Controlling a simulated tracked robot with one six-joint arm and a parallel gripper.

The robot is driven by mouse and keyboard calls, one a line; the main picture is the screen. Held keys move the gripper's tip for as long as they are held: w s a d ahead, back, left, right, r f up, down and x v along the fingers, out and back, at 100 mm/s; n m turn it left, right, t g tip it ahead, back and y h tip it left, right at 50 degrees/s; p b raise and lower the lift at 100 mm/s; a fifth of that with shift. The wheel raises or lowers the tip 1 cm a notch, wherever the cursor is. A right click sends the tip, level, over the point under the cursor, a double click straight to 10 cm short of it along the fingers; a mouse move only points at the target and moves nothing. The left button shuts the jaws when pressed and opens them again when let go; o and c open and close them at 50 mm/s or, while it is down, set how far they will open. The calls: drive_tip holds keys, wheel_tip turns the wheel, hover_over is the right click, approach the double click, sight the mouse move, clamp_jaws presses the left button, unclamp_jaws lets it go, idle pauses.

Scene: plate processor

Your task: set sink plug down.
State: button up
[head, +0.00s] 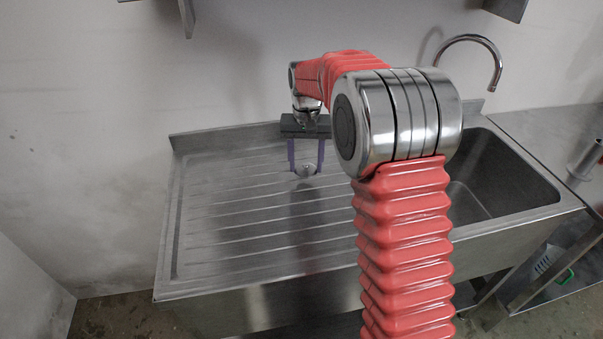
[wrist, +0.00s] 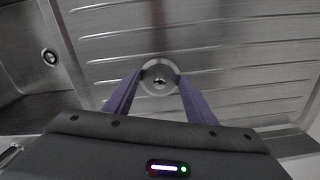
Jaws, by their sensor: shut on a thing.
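The sink plug (wrist: 159,79) is a small round metal disc with a knob in its middle. My gripper (head: 306,168) has purple fingers and is shut on the plug, one finger on each side of it. The plug also shows between the fingertips in the head view (head: 306,170). It is over the ribbed steel drainboard (head: 230,225), left of the basin. I cannot tell whether the plug touches the board or hangs just above it. In the wrist view my gripper (wrist: 160,84) shows the same hold.
The sink basin (head: 500,175) lies right of the drainboard, with its drain hole (wrist: 49,57) open in the wrist view. A curved tap (head: 480,40) rises behind it. A steel side table (head: 550,125) stands at the right. The drainboard around the plug is clear.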

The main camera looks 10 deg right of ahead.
sight(306, 164)
drive_tip(key=shift+f, duration=1.85)
drive_tip(key=o, duration=1)
drive_tip(key=shift+f, duration=0.1)
wheel_tip(306, 164, up, 12)
drive_tip(key=shift+f, duration=0.15)
drive_tip(key=shift+r, duration=0.3)
